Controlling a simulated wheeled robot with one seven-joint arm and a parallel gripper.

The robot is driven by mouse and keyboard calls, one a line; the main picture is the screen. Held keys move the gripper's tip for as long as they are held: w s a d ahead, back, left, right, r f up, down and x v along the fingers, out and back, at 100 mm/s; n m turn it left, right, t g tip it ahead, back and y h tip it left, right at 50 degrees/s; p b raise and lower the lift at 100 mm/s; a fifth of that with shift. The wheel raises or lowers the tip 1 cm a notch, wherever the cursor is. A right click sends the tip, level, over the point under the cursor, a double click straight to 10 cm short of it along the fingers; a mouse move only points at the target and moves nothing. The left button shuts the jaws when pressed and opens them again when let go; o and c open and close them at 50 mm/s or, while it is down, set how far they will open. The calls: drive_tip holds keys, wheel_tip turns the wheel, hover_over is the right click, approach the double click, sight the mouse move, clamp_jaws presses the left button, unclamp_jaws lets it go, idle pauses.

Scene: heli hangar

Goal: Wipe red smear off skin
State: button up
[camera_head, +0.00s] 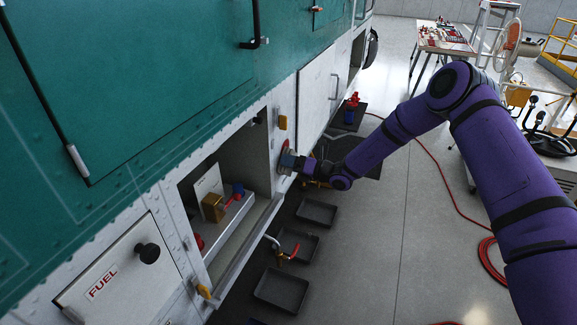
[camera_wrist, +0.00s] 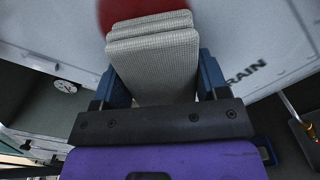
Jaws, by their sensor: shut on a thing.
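The helicopter skin (camera_head: 284,121) is white on its lower part. A red smear (camera_wrist: 122,12) shows on the white skin in the wrist view, partly hidden behind a folded grey cloth (camera_wrist: 155,65). My gripper (camera_head: 288,161) is at the skin, just right of the open bay in the head view. In the wrist view my gripper (camera_wrist: 157,90) is shut on the cloth, between its blue fingers. The cloth's far edge lies over the smear; I cannot tell whether it touches. A little red also shows beside the gripper in the head view.
An open bay (camera_head: 232,205) holds a brass box (camera_head: 213,207). A FUEL panel (camera_head: 118,270) is at lower left. Black trays (camera_head: 281,290) lie on the floor below. A red hose (camera_head: 440,175) crosses the floor. A tool table (camera_head: 446,41) stands at the back.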

sight(289, 145)
drive_tip(key=shift+w+d, duration=0.35)
drive_tip(key=shift+w, duration=0.6)
drive_tip(key=shift+w+d, duration=0.35)
drive_tip(key=shift+w, duration=0.6)
drive_tip(key=shift+w+d, duration=0.35)
drive_tip(key=shift+w, duration=0.6)
drive_tip(key=shift+s, duration=0.1)
drive_tip(key=shift+s+a, duration=0.4)
drive_tip(key=shift+s, duration=0.5)
drive_tip(key=shift+s+a, duration=0.4)
drive_tip(key=shift+s, duration=0.45)
drive_tip(key=shift+s+a, duration=0.3)
drive_tip(key=shift+s, duration=0.55)
drive_tip(key=shift+s+a, duration=0.3)
drive_tip(key=shift+s, duration=0.55)
drive_tip(key=shift+r, duration=0.2)
drive_tip(key=shift+d+r, duration=0.15)
drive_tip(key=shift+r, duration=1.05)
drive_tip(key=shift+w+d, duration=0.35)
drive_tip(key=shift+w, duration=0.85)
drive_tip(key=shift+w+d, duration=0.4)
drive_tip(key=shift+w, duration=0.75)
drive_tip(key=shift+w+d, duration=0.35)
drive_tip(key=shift+w, duration=0.85)
